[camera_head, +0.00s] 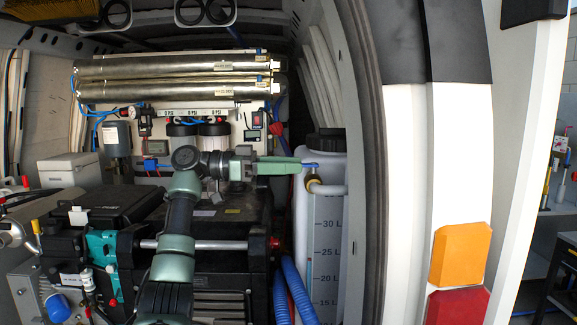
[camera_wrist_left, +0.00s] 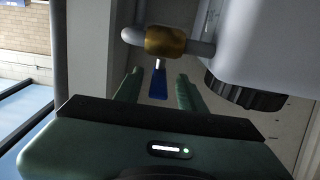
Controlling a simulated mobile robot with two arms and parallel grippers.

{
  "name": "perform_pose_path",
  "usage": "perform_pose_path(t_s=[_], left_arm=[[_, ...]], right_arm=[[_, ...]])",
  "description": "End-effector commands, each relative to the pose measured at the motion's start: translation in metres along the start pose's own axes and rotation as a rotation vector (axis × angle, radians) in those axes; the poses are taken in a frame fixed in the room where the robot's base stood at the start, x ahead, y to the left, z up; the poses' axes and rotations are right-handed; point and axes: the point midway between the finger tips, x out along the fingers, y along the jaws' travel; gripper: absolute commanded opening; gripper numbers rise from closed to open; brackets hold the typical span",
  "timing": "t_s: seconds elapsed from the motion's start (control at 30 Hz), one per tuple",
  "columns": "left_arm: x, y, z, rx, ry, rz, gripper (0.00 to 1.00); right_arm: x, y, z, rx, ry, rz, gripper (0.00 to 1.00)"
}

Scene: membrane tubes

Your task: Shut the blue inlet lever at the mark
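The blue inlet lever (camera_head: 311,165) sits above a brass valve (camera_head: 313,181) on the white pipe at the top of the graduated tank (camera_head: 328,255). My left gripper (camera_head: 297,166) reaches the lever from the left. In the left wrist view, the lever (camera_wrist_left: 158,84) hangs below the brass valve (camera_wrist_left: 165,41), between the two green fingers of my left gripper (camera_wrist_left: 158,76). The fingers are open, with a gap on each side of the lever. I cannot make out the mark. My right gripper is not in view.
The tank's black cap (camera_head: 326,140) is close behind the lever; it also shows in the left wrist view (camera_wrist_left: 245,92). The van's door edge (camera_head: 362,160) stands right of the tank. Silver membrane tubes (camera_head: 175,68) and filter housings (camera_head: 214,143) are at the back.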

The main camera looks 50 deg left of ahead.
Motion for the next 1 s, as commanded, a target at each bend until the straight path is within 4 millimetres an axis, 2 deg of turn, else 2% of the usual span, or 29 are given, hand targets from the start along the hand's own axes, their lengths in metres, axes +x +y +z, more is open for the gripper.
perform_pose_path(t_s=[0.17, 0.4, 0.6, 1.0], left_arm=[[-0.009, -0.001, 0.001, 0.001, 0.002, -0.004, 0.40], [-0.050, -0.001, 0.002, 0.000, 0.003, -0.003, 0.40], [-0.073, -0.001, 0.001, 0.000, 0.002, -0.001, 0.40], [-0.078, -0.001, 0.001, 0.000, -0.001, 0.001, 0.40]], right_arm=[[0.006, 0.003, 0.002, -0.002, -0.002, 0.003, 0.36], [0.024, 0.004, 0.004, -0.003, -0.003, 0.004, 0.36], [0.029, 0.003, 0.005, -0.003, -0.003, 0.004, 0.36], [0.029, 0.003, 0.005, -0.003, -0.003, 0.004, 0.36]])
